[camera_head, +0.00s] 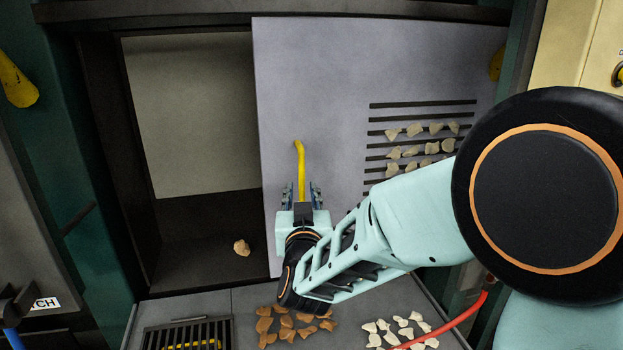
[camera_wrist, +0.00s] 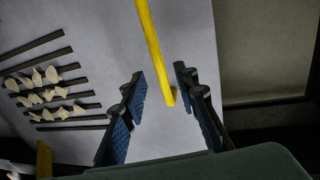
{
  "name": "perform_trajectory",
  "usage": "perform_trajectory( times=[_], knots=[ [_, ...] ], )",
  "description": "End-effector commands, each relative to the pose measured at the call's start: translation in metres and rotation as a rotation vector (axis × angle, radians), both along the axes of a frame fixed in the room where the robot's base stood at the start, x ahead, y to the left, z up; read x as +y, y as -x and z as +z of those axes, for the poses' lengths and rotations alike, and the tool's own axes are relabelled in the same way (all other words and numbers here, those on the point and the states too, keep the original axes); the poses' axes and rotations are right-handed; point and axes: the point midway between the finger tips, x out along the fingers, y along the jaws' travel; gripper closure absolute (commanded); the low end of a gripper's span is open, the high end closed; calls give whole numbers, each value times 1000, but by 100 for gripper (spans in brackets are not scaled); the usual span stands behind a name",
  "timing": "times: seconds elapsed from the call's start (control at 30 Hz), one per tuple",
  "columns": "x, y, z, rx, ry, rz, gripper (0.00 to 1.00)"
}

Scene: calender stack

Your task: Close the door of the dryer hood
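The dryer hood door is a pale grey panel (camera_head: 330,70) with dark slots, covering the right part of the hood opening (camera_head: 195,115). The left part is open and shows a beige back wall. The door also fills much of the wrist view (camera_wrist: 100,45). A yellow bar handle (camera_head: 300,160) stands on the door near its left edge. My gripper (camera_head: 301,192) is at the handle's lower end. In the wrist view the handle (camera_wrist: 152,50) reaches between my blue-padded fingers (camera_wrist: 160,85), which are apart with a gap on each side. My arm hides the door's lower right.
Pale chips (camera_head: 410,152) lie over the door's slots. One tan chip (camera_head: 241,247) lies inside the opening. Brown chips (camera_head: 285,325) and pale chips (camera_head: 400,332) lie on the ledge below, beside a dark grate (camera_head: 190,335). A red hose (camera_head: 455,320) runs at lower right.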

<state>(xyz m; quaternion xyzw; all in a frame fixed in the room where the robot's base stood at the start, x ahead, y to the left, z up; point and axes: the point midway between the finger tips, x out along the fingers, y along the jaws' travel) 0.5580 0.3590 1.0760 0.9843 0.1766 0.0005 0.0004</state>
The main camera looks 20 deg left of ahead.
Motion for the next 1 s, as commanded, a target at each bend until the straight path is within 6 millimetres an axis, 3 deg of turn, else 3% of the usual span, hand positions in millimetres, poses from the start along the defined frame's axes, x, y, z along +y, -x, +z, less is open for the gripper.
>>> perform_trajectory(
  times=[0.1,0.33,0.8,1.0],
  knots=[
    [7,-23,0,2,-2,-4,72],
    [19,-53,0,1,-1,-2,72],
    [23,-65,0,0,0,-2,72],
    [23,-65,0,0,0,-2,94]
  ],
)
